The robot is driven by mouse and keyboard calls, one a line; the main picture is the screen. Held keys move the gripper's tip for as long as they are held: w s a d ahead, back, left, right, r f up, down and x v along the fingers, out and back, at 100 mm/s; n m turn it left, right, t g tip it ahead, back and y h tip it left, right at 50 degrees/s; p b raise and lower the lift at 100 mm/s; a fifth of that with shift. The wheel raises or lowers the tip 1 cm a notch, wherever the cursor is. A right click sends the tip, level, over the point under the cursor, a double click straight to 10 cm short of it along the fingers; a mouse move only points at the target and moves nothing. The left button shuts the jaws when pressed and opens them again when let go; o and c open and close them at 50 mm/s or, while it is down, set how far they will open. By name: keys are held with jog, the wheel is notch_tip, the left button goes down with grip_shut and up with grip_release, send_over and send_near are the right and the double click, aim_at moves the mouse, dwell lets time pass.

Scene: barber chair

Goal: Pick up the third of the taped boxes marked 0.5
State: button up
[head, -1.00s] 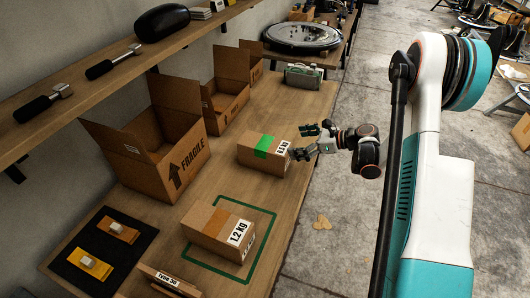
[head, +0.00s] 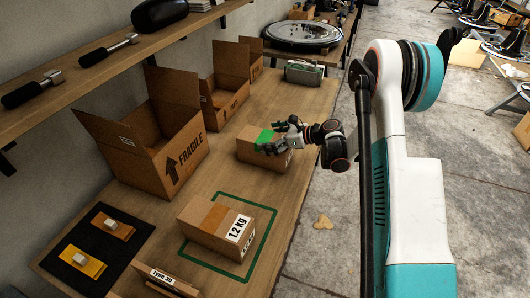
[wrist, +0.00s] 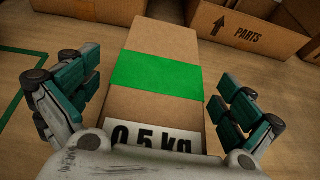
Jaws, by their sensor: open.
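A closed cardboard box with green tape (head: 247,154) lies on the workbench, right of the middle open carton. In the wrist view the same box (wrist: 160,42) shows a broad green tape band and a white label reading 0.5 kg. My gripper (head: 272,143) is over the near right end of this box. In the wrist view my gripper (wrist: 160,105) is open, with one finger on each side of the box and gaps between fingers and box. My gripper's body hides the lower part of the label. No other box marked 0.5 can be made out.
A taped box labelled 1.2 kg (head: 214,224) sits in a green outlined square on the bench. Open cartons, one marked FRAGILE (head: 180,163), stand along the wall. A shelf (head: 92,80) overhangs the left side. A green-grey case (head: 304,72) lies farther back.

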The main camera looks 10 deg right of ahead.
jog(key=c, duration=2.1)
jog(key=shift+o, duration=0.2)
jog(key=shift+r, duration=0.1)
